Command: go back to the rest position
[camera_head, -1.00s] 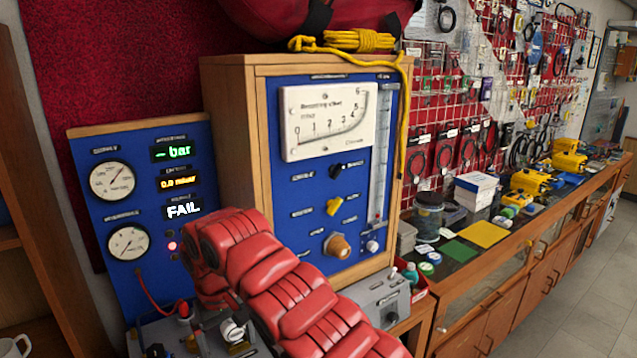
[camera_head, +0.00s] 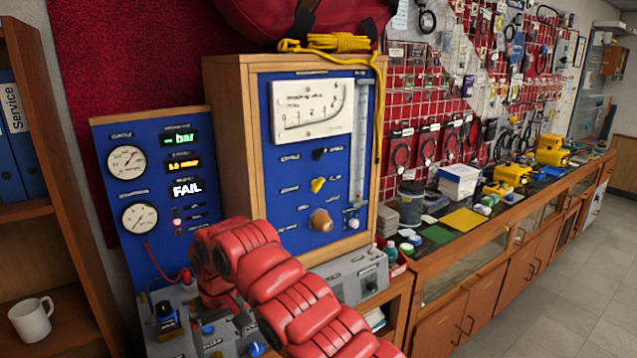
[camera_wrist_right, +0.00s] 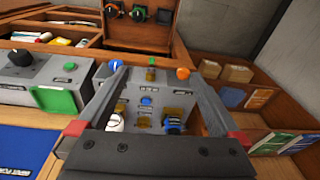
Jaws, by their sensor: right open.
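My right arm (camera_head: 300,305) comes in from the lower right, red and padded, in front of the test bench. Its gripper is mostly hidden behind the arm in the head view. In the right wrist view my right gripper (camera_wrist_right: 158,75) has its two grey fingers wide apart with nothing held between them. Beyond and between the fingers is a grey box (camera_wrist_right: 180,102) with blue, orange and white knobs or fittings. No contact with it can be made out. My left gripper is not in view.
A blue gauge panel (camera_head: 118,192) reading FAIL stands behind my arm, beside a wooden-cased meter cabinet (camera_head: 226,120). A white mug (camera_head: 30,320) sits on the left shelf (camera_head: 65,300). A long counter (camera_head: 455,275) with tools runs right; the floor (camera_head: 560,290) there is clear.

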